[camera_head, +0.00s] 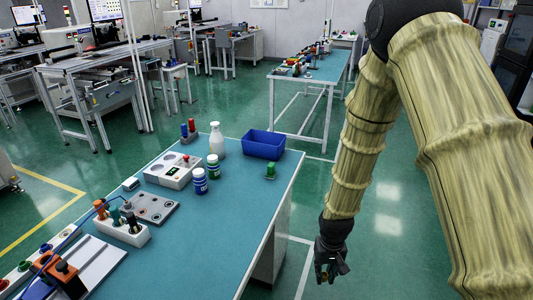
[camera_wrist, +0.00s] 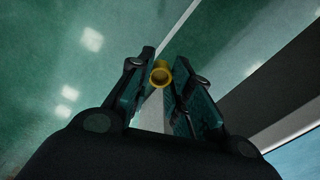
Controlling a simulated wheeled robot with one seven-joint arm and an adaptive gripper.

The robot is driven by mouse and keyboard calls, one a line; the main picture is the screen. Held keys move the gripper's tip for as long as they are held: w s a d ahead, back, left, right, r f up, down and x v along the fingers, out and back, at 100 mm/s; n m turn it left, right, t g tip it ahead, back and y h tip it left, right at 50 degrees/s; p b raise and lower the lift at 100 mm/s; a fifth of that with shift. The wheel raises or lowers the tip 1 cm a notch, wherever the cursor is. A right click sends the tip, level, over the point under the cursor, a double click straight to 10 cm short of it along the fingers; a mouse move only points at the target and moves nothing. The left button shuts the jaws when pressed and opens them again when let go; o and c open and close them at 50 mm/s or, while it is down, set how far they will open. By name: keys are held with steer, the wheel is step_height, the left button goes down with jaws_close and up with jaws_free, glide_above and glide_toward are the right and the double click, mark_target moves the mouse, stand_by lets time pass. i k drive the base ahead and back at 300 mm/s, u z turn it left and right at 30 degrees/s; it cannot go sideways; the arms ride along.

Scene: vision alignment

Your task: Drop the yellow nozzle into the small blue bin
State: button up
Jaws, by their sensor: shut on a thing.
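The yellow nozzle (camera_wrist: 161,76) shows as a ring between the fingertips of my gripper (camera_wrist: 160,83) in the wrist view. My gripper is shut on it. In the head view my gripper (camera_head: 328,272) hangs past the right edge of the near table, above the green floor, and the nozzle is hard to make out there. The small blue bin (camera_head: 264,146) is an open box at the far right corner of the table top, well behind and left of my gripper. The bin's inside looks empty from here.
The blue-topped table (camera_head: 215,225) has bare room at its front right. Another long table (camera_head: 325,68) is farther back.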

mark_target(266, 158)
steer(key=z, duration=2)
steer(key=i, duration=2)
steer(key=u, duration=3.45)
